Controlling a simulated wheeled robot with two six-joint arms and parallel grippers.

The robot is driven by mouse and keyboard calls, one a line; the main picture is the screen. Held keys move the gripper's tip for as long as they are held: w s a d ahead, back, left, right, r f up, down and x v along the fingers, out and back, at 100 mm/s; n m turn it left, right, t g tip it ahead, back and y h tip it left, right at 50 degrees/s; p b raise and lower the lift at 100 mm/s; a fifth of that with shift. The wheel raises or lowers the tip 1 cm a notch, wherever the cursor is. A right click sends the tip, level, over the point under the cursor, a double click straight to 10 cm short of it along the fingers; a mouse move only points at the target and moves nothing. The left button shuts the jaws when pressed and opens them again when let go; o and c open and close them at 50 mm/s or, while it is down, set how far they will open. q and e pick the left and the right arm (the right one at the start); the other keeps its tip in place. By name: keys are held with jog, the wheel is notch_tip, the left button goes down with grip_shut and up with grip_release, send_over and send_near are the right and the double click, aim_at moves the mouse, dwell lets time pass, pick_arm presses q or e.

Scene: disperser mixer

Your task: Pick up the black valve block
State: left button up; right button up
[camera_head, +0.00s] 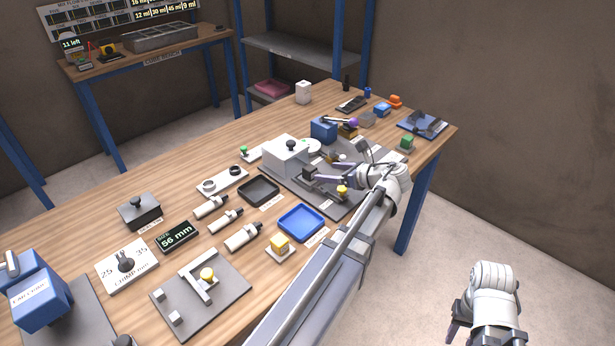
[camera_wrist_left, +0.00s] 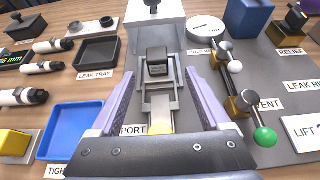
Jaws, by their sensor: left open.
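The black valve block (camera_wrist_left: 158,62) sits upright on a grey metal fixture (camera_wrist_left: 160,105) in the left wrist view, roughly centred between my finger lines. It also shows small in the head view (camera_head: 309,173). My left gripper (camera_wrist_left: 158,82) is open and empty, its two pale purple fingers on either side of the fixture, pointing toward the block. I cannot tell whether a finger touches anything. In the head view the left gripper (camera_head: 332,178) is over the grey plate (camera_head: 338,208). My right gripper (camera_head: 485,325) hangs off the table at lower right, its fingers mostly cut off.
A white box (camera_wrist_left: 157,28) with a black knob stands behind the block. Right of my fingers are small valves with a white ball (camera_wrist_left: 235,67) and a green ball (camera_wrist_left: 265,137). Blue tray (camera_wrist_left: 70,130) and black tray (camera_wrist_left: 100,52) lie left.

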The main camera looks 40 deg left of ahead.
aim_at(314, 171)
pick_arm(q)
jog(key=shift+s+b+x, duration=0.2)
jog(key=shift+b+x, duration=1.35)
jog(key=shift+x, duration=2.25)
jog(key=shift+c, duration=0.6)
grip_shut()
